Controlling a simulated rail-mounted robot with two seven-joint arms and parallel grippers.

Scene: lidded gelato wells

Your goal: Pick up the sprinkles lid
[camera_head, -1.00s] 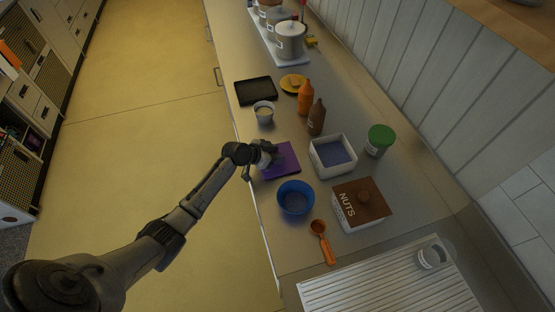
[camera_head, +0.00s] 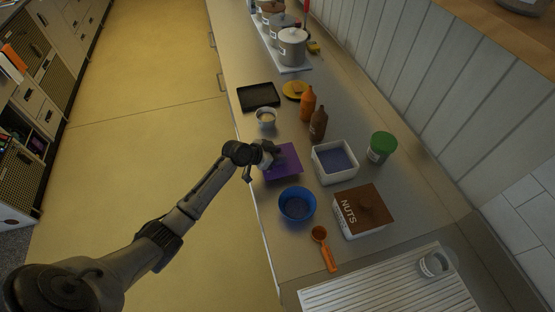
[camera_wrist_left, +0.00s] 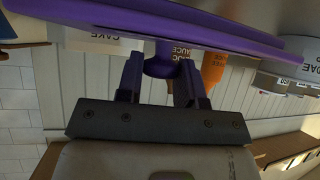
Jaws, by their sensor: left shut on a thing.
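The purple lid (camera_head: 289,164), which I take as the sprinkles lid, is a flat square plate near the counter's left edge. My left gripper (camera_head: 267,155) is at its left part in the head view. In the left wrist view the lid (camera_wrist_left: 215,33) spans the top of the picture, with a purple knob between the two fingers of my left gripper (camera_wrist_left: 158,64), which is shut on it. I cannot tell how far the lid is above the counter. The open white well (camera_head: 325,177) with bluish-purple contents stands just right of the lid. My right gripper is not in view.
A blue bowl (camera_head: 297,205), the NUTS well with brown lid (camera_head: 365,208) and an orange scoop (camera_head: 324,247) stand nearer. A white cup (camera_head: 265,118), black tray (camera_head: 258,96), two bottles (camera_head: 318,124) and a green-lidded tub (camera_head: 381,147) stand around the lid.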

